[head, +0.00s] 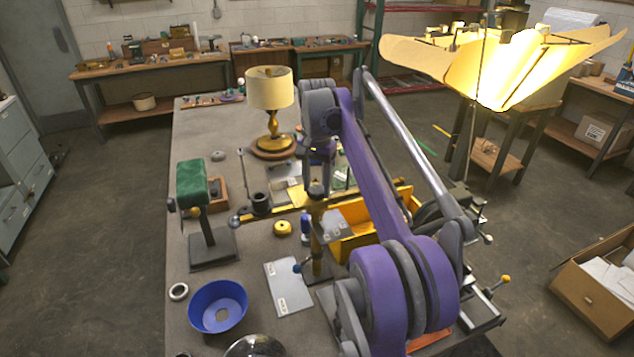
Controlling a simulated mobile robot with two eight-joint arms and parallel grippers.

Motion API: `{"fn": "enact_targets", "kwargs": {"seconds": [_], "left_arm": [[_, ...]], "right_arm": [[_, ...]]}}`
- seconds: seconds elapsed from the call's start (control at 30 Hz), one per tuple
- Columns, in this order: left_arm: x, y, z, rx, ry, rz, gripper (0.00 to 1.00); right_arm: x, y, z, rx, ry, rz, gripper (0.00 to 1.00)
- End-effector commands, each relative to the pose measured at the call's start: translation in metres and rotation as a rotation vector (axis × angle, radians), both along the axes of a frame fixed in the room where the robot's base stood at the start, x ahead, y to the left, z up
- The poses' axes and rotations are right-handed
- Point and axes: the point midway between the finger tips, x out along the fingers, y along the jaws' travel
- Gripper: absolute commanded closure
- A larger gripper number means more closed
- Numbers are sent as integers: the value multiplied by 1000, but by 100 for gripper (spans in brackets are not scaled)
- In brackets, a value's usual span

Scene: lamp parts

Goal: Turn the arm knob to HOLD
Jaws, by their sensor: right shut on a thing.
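My right gripper (318,178) points down at the top of a brass post (318,250) in the middle of the bench. It is shut on a small dark knob at the post's top, which the fingers mostly hide. A yellow horizontal arm (283,207) runs across the post at that height, with a dark cylinder near its left end. I cannot read any HOLD mark or the knob's setting from here. My left gripper is not in view.
A green padded stand (192,182), blue bowl (218,305) and white card (288,287) lie left of and before the post. A yellow bin (350,240) stands close to its right.

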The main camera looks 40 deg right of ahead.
Motion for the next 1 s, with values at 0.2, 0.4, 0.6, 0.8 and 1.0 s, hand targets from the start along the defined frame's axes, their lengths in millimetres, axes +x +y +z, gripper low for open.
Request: {"fn": "enact_targets", "kwargs": {"seconds": [0.2,0.4,0.6,0.8,1.0], "left_arm": [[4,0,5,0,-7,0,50],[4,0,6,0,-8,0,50],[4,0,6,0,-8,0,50],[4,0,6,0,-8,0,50],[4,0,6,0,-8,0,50]], "right_arm": [[0,-1,2,-1,-3,-204,100],[0,-1,1,-2,-2,-387,100],[0,-1,1,-1,-2,-542,100],[0,-1,1,-2,-3,-651,100],[0,-1,1,-2,-3,-713,100]]}}
